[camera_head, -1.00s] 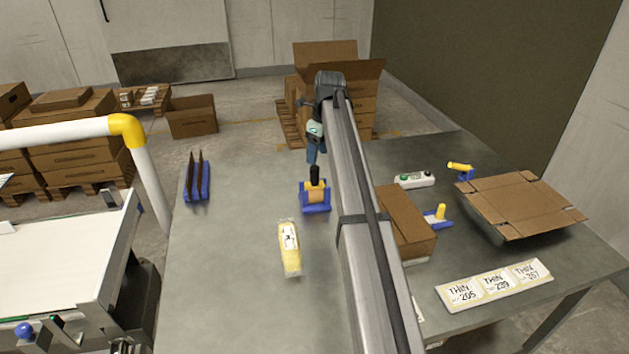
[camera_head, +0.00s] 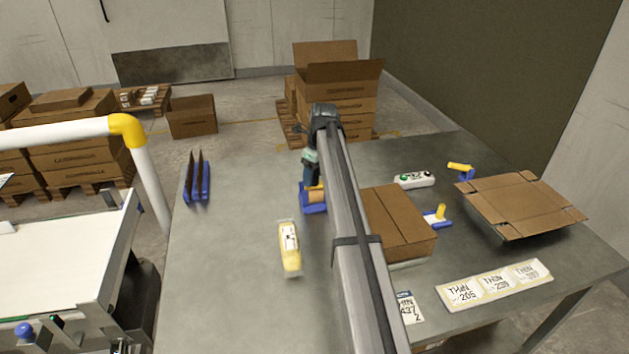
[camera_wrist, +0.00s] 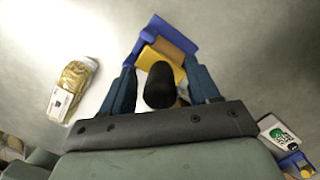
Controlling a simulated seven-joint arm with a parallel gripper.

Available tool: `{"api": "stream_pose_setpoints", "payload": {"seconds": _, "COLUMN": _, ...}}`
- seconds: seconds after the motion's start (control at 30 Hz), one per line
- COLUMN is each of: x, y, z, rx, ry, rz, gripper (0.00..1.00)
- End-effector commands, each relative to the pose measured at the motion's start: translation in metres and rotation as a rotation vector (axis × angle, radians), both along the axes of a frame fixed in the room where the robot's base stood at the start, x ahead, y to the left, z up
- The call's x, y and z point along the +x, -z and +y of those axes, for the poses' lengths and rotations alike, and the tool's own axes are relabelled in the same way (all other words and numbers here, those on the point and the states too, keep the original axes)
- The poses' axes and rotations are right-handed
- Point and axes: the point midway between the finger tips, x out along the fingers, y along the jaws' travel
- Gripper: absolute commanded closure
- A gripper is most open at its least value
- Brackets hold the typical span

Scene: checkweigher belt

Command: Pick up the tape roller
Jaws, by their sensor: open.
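The tape roller (camera_head: 313,199) has a blue frame, a yellow-tan roll and a black handle. It is on the grey table, partly hidden behind my arm in the head view. My gripper (camera_head: 313,179) is right over it, pointing down. In the wrist view the tape roller (camera_wrist: 168,62) lies just beyond the fingers, and its black handle (camera_wrist: 160,86) stands between the two open blue fingers of my gripper (camera_wrist: 162,82). The fingers look apart from the handle on both sides.
A yellow pack (camera_head: 290,250) with a white label lies near the roller. A blue rack (camera_head: 197,190) stands at left. The table's left front is clear.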

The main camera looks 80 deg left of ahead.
Motion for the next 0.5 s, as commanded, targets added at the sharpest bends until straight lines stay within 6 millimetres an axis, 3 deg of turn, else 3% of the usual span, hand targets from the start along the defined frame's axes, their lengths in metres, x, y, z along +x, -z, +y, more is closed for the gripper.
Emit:
{"api": "stream_pose_setpoints", "payload": {"seconds": 0.07, "x": 0.0000, "y": -0.0003, "z": 0.0000, "rx": 0.000, "ry": 0.000, "rz": 0.000, "gripper": 0.39}}
{"api": "stream_pose_setpoints", "payload": {"seconds": 0.5, "x": 0.0000, "y": -0.0006, "z": 0.0000, "rx": 0.000, "ry": 0.000, "rz": 0.000, "gripper": 0.81}}
